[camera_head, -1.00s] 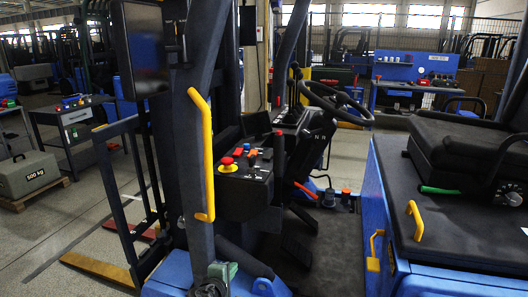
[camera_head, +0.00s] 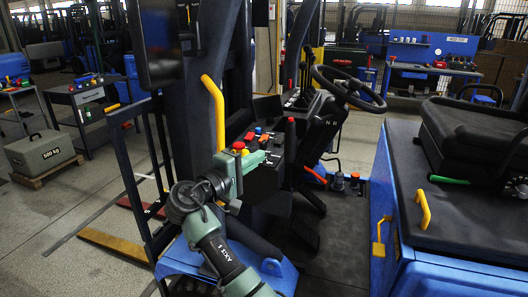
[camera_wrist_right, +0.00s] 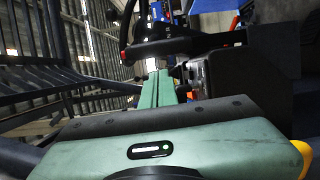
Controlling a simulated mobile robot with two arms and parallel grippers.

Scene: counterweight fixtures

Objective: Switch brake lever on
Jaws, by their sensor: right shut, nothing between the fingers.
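A dark lever with a red tip (camera_head: 290,141) stands upright at the right end of the control console, beside the steering column; it looks like the brake lever, but no label is readable. My right gripper (camera_head: 262,158) is over the console's near side, left of this lever and apart from it. Its green fingers are shut and empty, and hide part of the console. My left gripper is not in view.
A red button (camera_head: 239,146) and several coloured knobs sit on the console close to my gripper. A yellow grab handle (camera_head: 216,112) on a dark post stands to its left. The steering wheel (camera_head: 348,88) is behind and to the right. Open floor lies between console and seat.

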